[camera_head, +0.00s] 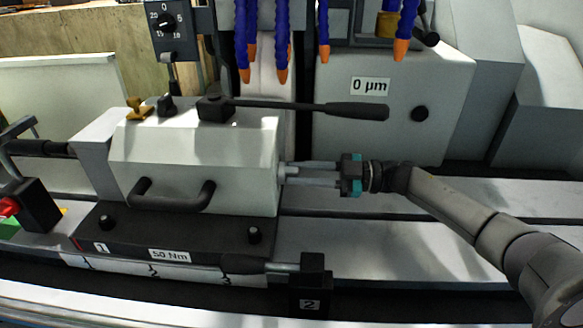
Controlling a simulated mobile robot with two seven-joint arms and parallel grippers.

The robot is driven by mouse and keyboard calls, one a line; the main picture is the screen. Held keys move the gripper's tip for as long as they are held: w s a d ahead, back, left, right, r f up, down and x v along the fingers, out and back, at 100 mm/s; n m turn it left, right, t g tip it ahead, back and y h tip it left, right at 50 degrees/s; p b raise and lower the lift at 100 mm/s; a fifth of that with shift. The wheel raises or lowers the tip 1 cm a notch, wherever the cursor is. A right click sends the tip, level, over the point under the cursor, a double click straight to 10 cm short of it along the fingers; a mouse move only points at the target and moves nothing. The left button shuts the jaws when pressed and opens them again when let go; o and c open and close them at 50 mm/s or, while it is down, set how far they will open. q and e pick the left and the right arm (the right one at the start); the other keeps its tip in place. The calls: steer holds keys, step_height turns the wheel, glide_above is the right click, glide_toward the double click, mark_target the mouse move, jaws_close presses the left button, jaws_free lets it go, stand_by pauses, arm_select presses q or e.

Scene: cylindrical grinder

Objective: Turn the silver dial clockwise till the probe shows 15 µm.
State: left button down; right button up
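A small silver part, probably the silver dial (288,171), sticks out of the right end face of the white housing (190,145). My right gripper (293,172) comes from the right, its two grey fingers reaching left, one above the other, with tips at this silver part. The fingers are apart, but whether they press on it cannot be told. The dial's markings are hidden or too small to see. A label on the grey block behind, probably the probe reading (370,86), shows 0 µm. My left gripper is not in view.
A long black lever (305,107) lies across the housing's top. A lower lever (265,266) stands near the 50 Nm label (170,256). Blue hoses with orange tips (283,75) hang above. A black dial (166,22) numbered 0 to 20 sits top left.

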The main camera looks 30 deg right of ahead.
steer(key=o, duration=0.4)
steer(key=shift+f, duration=0.1)
steer(key=v, duration=0.7)
stand_by(0.3)
stand_by(0.3)
